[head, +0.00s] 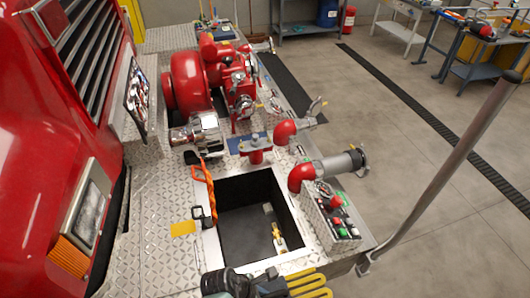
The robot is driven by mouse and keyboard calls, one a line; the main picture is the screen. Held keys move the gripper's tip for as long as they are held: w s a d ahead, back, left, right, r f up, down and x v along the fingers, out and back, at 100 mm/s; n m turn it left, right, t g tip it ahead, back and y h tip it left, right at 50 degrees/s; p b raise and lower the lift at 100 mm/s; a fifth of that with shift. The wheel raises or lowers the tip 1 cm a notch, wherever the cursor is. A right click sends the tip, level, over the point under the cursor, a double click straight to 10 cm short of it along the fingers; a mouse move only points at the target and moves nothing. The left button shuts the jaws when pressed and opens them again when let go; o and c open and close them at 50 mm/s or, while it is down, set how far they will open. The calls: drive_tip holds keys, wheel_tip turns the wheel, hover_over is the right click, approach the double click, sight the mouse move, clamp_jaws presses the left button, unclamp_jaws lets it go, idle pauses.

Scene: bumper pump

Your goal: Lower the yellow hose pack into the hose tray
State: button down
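The yellow hose pack (308,287) shows at the bottom edge as several looped yellow runs, partly cut off by the frame. My gripper (272,285) is a dark shape at the left end of the loops and appears shut on the pack; its fingertips are hard to make out. The hose tray (240,240) is a dark rectangular recess with a bright metal rim, just beyond my gripper. A small brass and grey fitting (277,232) lies inside at its right side. The pack is on the near side of the recess, not over its middle.
An orange strap (206,190) hangs at the tray's left edge. A control box with coloured buttons (335,215) and a red elbow pipe (302,177) stand on the right. A red pump (205,75) is behind. The red truck front (45,130) is left; a grey pole (440,170) is right.

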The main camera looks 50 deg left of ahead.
drive_tip(key=shift+w+r, duration=0.1)
drive_tip(key=shift+r, duration=1)
drive_tip(key=shift+w, duration=0.1)
